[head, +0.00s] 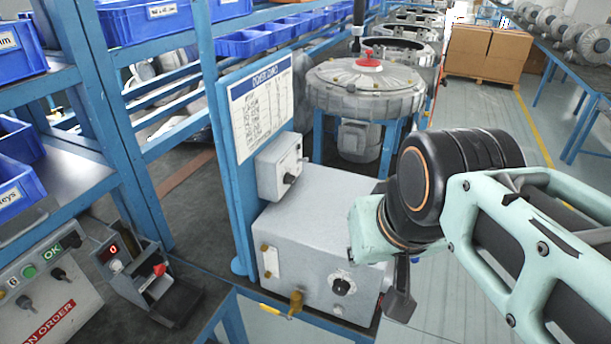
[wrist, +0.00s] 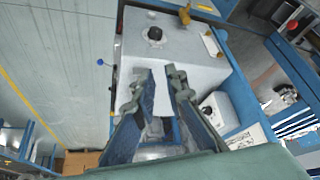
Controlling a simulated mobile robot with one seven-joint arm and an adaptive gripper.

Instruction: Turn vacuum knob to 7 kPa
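A black round knob (head: 343,284) sits on the front face of a large grey box (head: 330,215). Its scale and setting are too small to read. It also shows in the wrist view (wrist: 155,34), beyond my fingertips. A smaller grey box (head: 280,165) on the blue panel has another dark knob (head: 290,178). I cannot read which one is labelled vacuum. My gripper (head: 400,295) is at the right of the large box in the head view, partly hidden by my arm. In the wrist view my gripper (wrist: 160,72) is open and empty, its fingers apart from the knob.
A brass-coloured valve (head: 296,301) projects from the lower front of the large box. A blue panel with a printed chart (head: 262,108) stands behind. A small device with a red "0" display (head: 112,249) is at left. A large round blower (head: 365,85) stands behind.

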